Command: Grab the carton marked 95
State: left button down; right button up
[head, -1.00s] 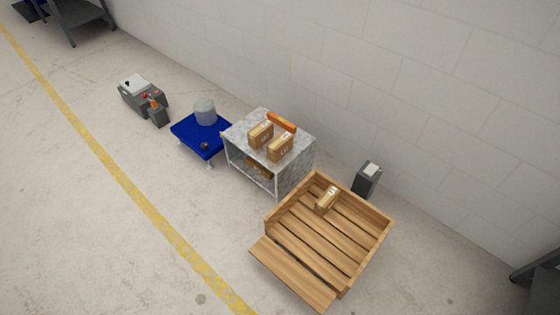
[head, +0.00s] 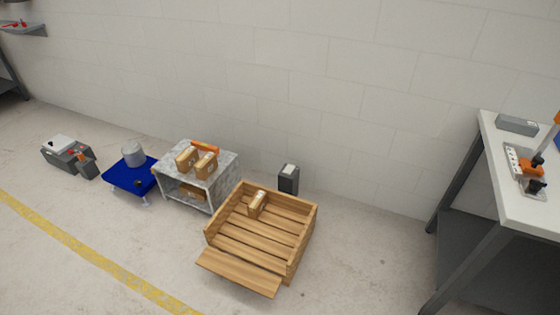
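Two brown cartons, a left one (head: 187,159) and a right one (head: 206,165), stand on top of a grey metal shelf unit (head: 222,161). Another carton (head: 192,192) sits partly hidden on the lower shelf. One more carton (head: 257,204) stands inside a wooden crate (head: 262,236) near its back wall. The markings are too small to read, so I cannot tell which carton is 95. Neither of my grippers shows in the head view.
An orange object (head: 205,148) lies behind the cartons. A blue platform (head: 122,177) carries a grey cylinder (head: 133,153). A small dark box (head: 289,179) stands behind the crate. A white-topped workbench (head: 520,220) is at right. Floor between crate and workbench is clear.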

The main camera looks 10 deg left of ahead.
aim_at(208, 163)
jog(key=i+j+z, duration=0.2)
jog(key=j+z, duration=0.15)
jog(key=j, duration=0.25)
jog(key=i+j+z, duration=0.1)
jog(key=j+z, duration=0.2)
jog(key=j, duration=0.3)
jog(key=j+z, duration=0.35)
jog(key=j, duration=0.3)
